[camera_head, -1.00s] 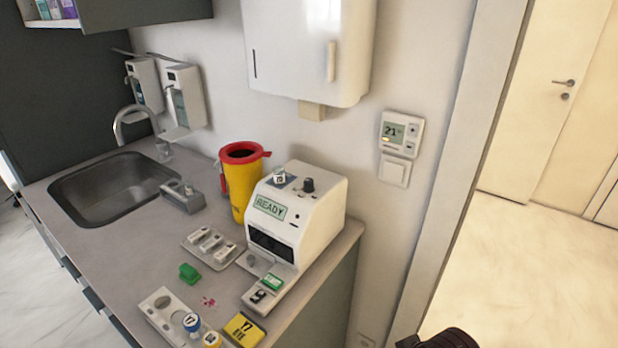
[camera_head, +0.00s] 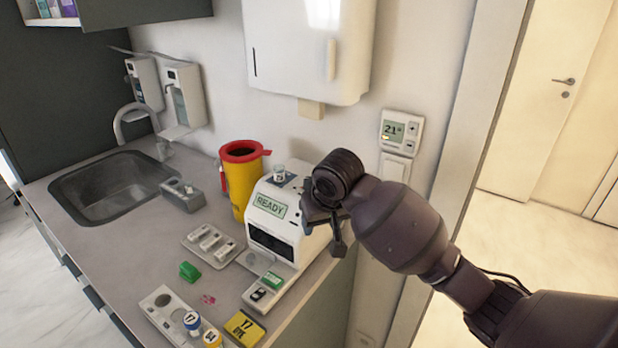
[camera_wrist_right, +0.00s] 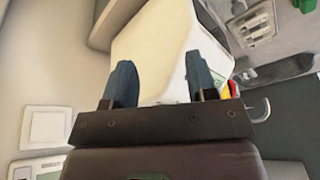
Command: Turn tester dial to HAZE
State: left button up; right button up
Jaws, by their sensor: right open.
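The tester (camera_head: 292,236) is a white box with a sloped front at the right end of the counter. Its green screen (camera_head: 269,207) reads READY. The dial, a black knob on its top, is hidden behind my right arm in the head view. My right gripper (camera_head: 325,218) is at the tester's right side, in front of its upper part. In the right wrist view, the gripper (camera_wrist_right: 160,82) has its two blue fingers apart, with the tester's white casing (camera_wrist_right: 160,45) beyond them. Nothing shows between the fingertips. My left gripper is not in view.
A yellow sharps bin (camera_head: 240,185) stands close behind the tester's left side. A tray of white cartridges (camera_head: 190,238), a green block (camera_head: 190,271) and a vial rack (camera_head: 160,300) lie in front. A thermostat (camera_head: 400,128) and dispenser (camera_head: 305,50) are on the wall.

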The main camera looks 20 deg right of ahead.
jog(key=m+h, duration=0.1)
jog(key=m, duration=0.1)
send_near(309, 178)
jog(key=p+x, duration=0.1)
jog(key=x, duration=0.8)
jog(key=shift+f, duration=0.25)
jog(key=shift+a, duration=0.1)
jog(key=c, duration=0.9)
